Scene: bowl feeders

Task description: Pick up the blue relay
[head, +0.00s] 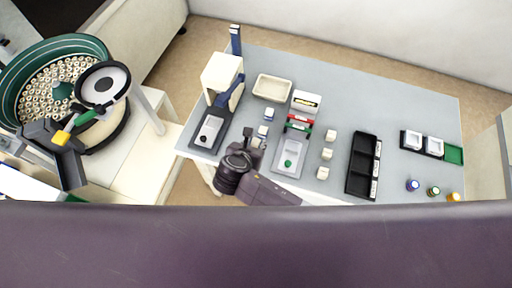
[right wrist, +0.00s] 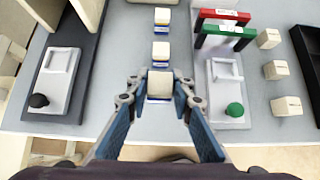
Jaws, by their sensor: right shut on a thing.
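My right gripper (head: 254,147) is over the near left part of the grey table. In the right wrist view, its two fingers (right wrist: 159,92) are shut on the blue relay (right wrist: 160,84), a small block with a pale top, gripped from both sides. Its blue body is mostly hidden by the fingers and the top. I cannot tell whether it still touches the table. Two similar pale-topped blocks with blue lower parts, a nearer one (right wrist: 161,52) and a farther one (right wrist: 162,16), stand in line beyond it. My left gripper is not in view.
A dark fixture with a black knob (right wrist: 39,101) stands left of the gripper. A grey fixture with a green knob (right wrist: 235,109) stands right, red and green frames behind it. Pale cubes (head: 327,154), a black tray (head: 353,181) and a beige tray (head: 258,86) are also on the table (head: 400,99).

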